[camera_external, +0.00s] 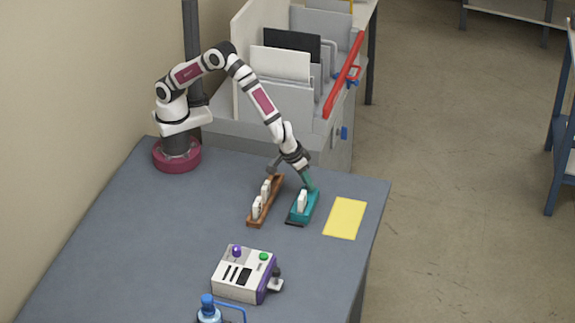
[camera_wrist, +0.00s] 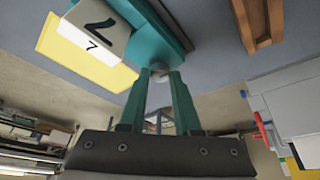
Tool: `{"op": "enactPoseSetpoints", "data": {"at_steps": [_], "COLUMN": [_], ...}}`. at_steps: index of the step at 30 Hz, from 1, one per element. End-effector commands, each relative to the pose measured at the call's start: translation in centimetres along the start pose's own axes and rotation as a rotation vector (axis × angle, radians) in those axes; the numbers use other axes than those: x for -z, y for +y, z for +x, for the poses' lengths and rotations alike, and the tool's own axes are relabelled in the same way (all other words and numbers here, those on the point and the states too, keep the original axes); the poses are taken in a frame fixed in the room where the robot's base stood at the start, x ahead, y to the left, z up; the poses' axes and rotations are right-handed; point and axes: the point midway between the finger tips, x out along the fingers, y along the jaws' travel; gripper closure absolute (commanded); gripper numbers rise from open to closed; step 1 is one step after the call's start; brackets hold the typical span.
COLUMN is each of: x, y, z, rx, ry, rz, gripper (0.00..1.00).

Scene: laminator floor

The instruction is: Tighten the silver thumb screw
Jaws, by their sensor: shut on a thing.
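My gripper (camera_external: 310,184) reaches down to the far end of a teal holder (camera_external: 304,212) on the table. In the wrist view its two teal fingers (camera_wrist: 161,76) are close together on a small pale grey round piece, which looks like the silver thumb screw (camera_wrist: 160,77), at the edge of the teal holder (camera_wrist: 158,38). The fingers hide most of the screw; I cannot tell how far it is turned in. The screw is too small to make out in the external view.
A brown wooden rack (camera_external: 266,200) with white pieces stands just left of the teal holder. A yellow sheet (camera_external: 345,218) lies to its right. A white and purple device (camera_external: 240,276) and a blue-topped bottle (camera_external: 208,312) are nearer the front. The table's left part is clear.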

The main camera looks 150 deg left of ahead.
Motion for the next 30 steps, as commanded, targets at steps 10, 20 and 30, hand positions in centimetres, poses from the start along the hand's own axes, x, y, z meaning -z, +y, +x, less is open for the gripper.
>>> {"op": "enactPoseSetpoints", "data": {"at_steps": [10,20,30], "x": [0.05,0.13,0.28], "y": [-0.09,-0.39,-0.66], "z": [-0.06,-0.01,0.06], "rx": [-0.031,-0.134,-0.258], "ry": [0.001,0.001,0.0], "rz": [0.073,0.323,0.616], "gripper": [1.0,1.0,1.0]}}
